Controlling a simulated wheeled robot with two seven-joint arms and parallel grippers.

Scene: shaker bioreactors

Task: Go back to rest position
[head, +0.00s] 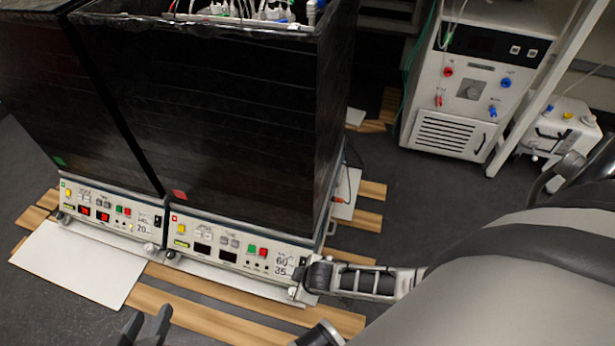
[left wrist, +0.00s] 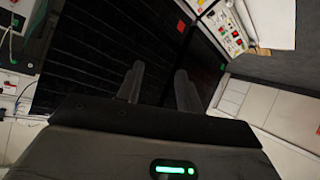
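My left gripper (head: 147,325) shows at the bottom left edge of the head view, in front of the bioreactors. In the left wrist view its two dark fingers (left wrist: 158,85) stand apart with nothing between them, so it is open and empty. The left black bioreactor (head: 60,90) has a green tag and a panel (head: 110,209) with red lit digits. The right black bioreactor (head: 205,110) has a red tag and a panel (head: 230,245) with dark displays. No fingers of my right gripper can be made out.
Wooden slats (head: 235,325) and a white board (head: 75,265) lie under and before the bioreactors. A white instrument cabinet (head: 455,135) and a small white device (head: 560,130) stand at the back right. Dark floor (head: 415,200) is clear between them.

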